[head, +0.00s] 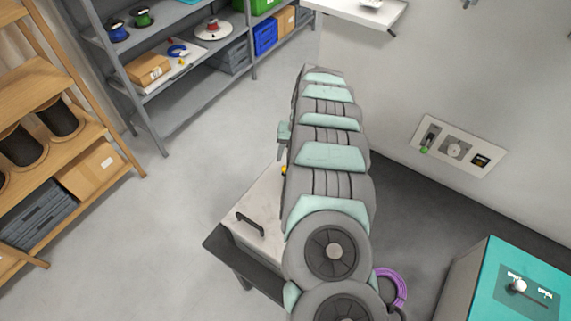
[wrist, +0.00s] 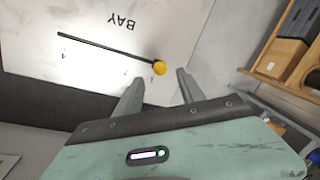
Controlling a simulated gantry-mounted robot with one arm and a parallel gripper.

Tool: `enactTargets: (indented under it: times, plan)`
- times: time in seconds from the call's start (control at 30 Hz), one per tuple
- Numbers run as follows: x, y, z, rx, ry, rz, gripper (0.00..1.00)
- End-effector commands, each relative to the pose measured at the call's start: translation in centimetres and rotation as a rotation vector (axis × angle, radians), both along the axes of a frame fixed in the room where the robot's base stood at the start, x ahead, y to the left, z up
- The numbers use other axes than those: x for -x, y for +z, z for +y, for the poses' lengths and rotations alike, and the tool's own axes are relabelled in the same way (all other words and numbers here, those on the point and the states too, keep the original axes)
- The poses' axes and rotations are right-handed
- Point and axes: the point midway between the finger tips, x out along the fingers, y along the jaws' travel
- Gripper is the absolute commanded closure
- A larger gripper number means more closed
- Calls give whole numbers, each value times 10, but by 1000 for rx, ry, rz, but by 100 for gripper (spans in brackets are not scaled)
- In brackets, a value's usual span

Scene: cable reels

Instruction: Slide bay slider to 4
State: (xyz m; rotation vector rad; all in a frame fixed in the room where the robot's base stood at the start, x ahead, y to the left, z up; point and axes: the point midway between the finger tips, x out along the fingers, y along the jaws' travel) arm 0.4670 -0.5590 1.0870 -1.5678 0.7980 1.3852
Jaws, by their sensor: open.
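The bay slider has a yellow knob (wrist: 159,68) on a dark straight slot (wrist: 105,47) in a white panel (wrist: 180,25) marked BAY, which reads upside down in the wrist view. The knob is at the right end of the slot. A mark like a 4 is by the slot's left end; the other small marks are too faint to read. My gripper (wrist: 160,76) is open, its fingertips on either side of the knob or just short of it; I cannot tell contact. In the head view a bit of the yellow knob (head: 284,170) shows beside my arm, which hides most of the panel.
The panel's cabinet top has a black handle (head: 250,222). A purple ring (head: 392,287) is right of my arm. A wall plate (head: 457,145) and a teal-topped cabinet (head: 490,285) are to the right. Shelves (head: 185,100) stand at the back left, with open floor before them.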

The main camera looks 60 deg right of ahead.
Motion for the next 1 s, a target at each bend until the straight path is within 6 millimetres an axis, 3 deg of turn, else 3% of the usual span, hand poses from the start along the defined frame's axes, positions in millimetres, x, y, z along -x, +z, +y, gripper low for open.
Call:
enactTargets:
  times: [0.2, 0.43, 0.87, 1.0]
  plan:
    - [-4, -33, 4, -3, 0, 4, 54]
    - [-8, -51, 4, -1, 0, 3, 54]
    - [-10, -57, 5, -1, 0, 0, 54]
    - [-10, -57, 5, -1, 0, 0, 63]
